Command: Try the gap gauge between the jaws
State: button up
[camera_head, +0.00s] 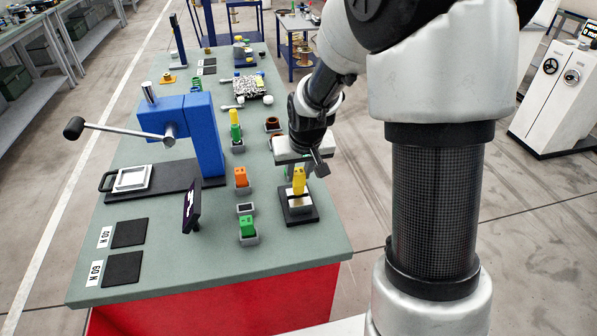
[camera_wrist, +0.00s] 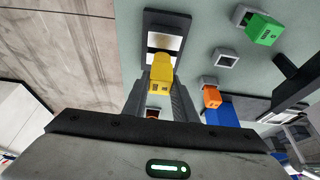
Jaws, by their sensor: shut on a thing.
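A yellow gap gauge (camera_head: 299,181) is upright in my gripper (camera_head: 298,167), which is shut on it. In the wrist view the yellow gauge (camera_wrist: 160,72) shows between the two dark fingers. The fixture with the metal jaws (camera_head: 299,201) stands on a black base plate near the table's right edge. The gauge's lower end is right at the jaws; I cannot tell whether it is in the gap or just above it. In the wrist view the jaws (camera_wrist: 166,42) lie beyond the gauge, partly hidden by it.
Left of the fixture are an orange gauge (camera_head: 241,176) in a holder, an empty holder (camera_head: 245,209) and a green gauge (camera_head: 247,224) in its holder. A small dark screen (camera_head: 192,206) and a blue lever press (camera_head: 192,128) stand further left. The front table corner is clear.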

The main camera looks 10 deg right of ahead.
aim_at(298, 182)
jog(key=shift+f+b, duration=1.65)
jog(key=shift+f, duration=0.15)
dwell(1.4)
dwell(0.9)
jog(key=shift+r+p, duration=2.5)
jog(key=shift+r, duration=1.3)
